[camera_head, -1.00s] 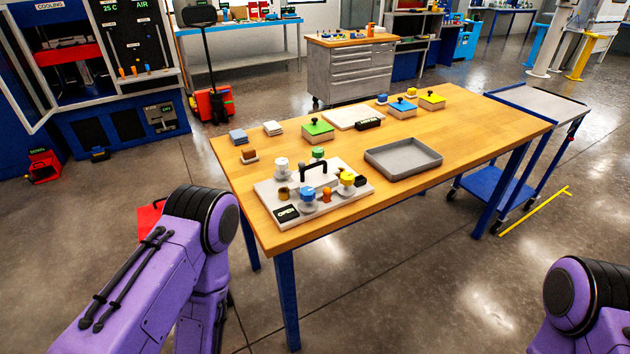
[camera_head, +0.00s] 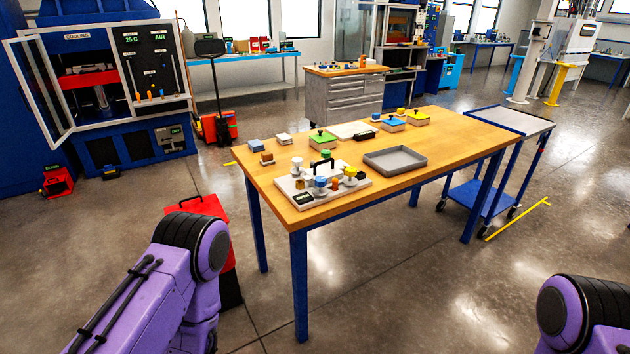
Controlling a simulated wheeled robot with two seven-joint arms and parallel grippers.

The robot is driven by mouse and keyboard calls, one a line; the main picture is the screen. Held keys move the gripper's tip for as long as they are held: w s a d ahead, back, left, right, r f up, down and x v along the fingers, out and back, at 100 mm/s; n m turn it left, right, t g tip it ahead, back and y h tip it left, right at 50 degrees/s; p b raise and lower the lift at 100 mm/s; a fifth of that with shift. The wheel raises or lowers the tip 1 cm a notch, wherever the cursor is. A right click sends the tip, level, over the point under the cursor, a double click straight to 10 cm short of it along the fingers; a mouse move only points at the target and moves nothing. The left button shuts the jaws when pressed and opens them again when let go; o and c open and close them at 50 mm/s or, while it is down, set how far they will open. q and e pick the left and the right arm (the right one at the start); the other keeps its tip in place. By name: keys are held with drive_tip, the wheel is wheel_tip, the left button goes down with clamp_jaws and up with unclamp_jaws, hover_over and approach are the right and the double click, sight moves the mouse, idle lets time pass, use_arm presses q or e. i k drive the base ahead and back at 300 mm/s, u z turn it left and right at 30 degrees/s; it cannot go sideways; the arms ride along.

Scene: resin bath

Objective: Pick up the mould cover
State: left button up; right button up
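A pale flat plate (camera_head: 334,193) lies near the front left corner of the wooden table. It carries a black arched handle (camera_head: 322,165), several coloured knobs and a dark label at its front corner. It looks like the mould cover or the mould with its cover on; I cannot tell which at this size. My purple arm links show at the lower left and lower right, well short of the table. Both grippers are out of the picture.
The wooden table (camera_head: 452,151) also holds a grey tray (camera_head: 395,160), a green block (camera_head: 322,141) and yellow-topped blocks. A trolley (camera_head: 520,122) stands at its right. A red-topped box (camera_head: 200,207) is on the floor beside my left arm. Open floor lies before the table.

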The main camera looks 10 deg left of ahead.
sight(329, 171)
drive_tip(key=u, duration=0.4)
drive_tip(key=i, duration=0.85)
drive_tip(key=u, duration=0.2)
